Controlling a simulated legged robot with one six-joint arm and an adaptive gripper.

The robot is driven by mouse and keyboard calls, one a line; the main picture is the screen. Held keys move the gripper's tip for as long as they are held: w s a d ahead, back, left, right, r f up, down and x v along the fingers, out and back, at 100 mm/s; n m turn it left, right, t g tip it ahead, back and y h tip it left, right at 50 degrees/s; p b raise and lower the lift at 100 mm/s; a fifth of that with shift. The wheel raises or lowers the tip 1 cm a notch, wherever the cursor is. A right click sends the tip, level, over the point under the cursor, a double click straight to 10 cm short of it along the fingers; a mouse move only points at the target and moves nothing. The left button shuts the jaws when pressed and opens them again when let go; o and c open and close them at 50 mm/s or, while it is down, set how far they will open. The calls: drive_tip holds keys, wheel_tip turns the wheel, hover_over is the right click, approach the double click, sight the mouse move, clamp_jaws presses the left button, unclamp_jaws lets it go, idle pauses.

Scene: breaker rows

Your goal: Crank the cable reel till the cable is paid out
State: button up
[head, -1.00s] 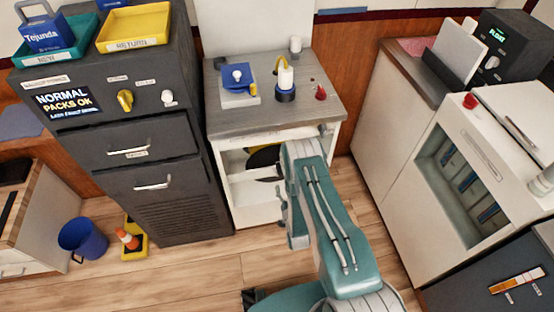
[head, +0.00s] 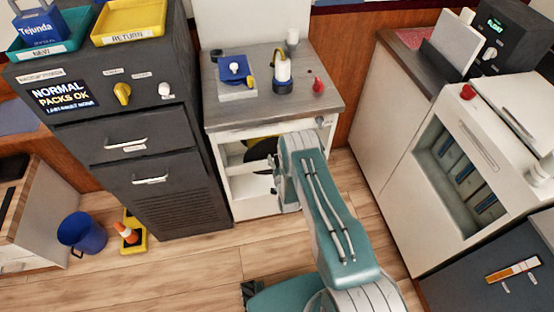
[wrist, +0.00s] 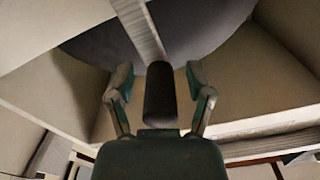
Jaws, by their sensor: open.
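The cable reel shows as a dark disc (head: 262,149) with some yellow behind it, inside the open front of the white cabinet; my arm hides part of it. In the wrist view the reel is a large dark grey round face (wrist: 195,35). A pale ribbed crank arm (wrist: 140,28) runs down across it to a black cylindrical handle (wrist: 160,92). My gripper (wrist: 160,78) is open, with one finger on each side of the handle. Gaps show between the fingertips and the handle. In the head view my gripper is mostly hidden by the arm.
The white cabinet's walls and shelf (head: 245,182) surround the reel closely. On its grey top (head: 270,110) stand a blue device, a yellow-and-white lamp-like item and a red knob. A dark drawer unit (head: 165,195) stands left, a white glass-fronted unit (head: 400,190) right.

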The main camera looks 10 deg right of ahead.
clamp_jaws()
drive_tip(key=shift+a+n, duration=0.25)
drive_tip(key=shift+n, duration=0.05)
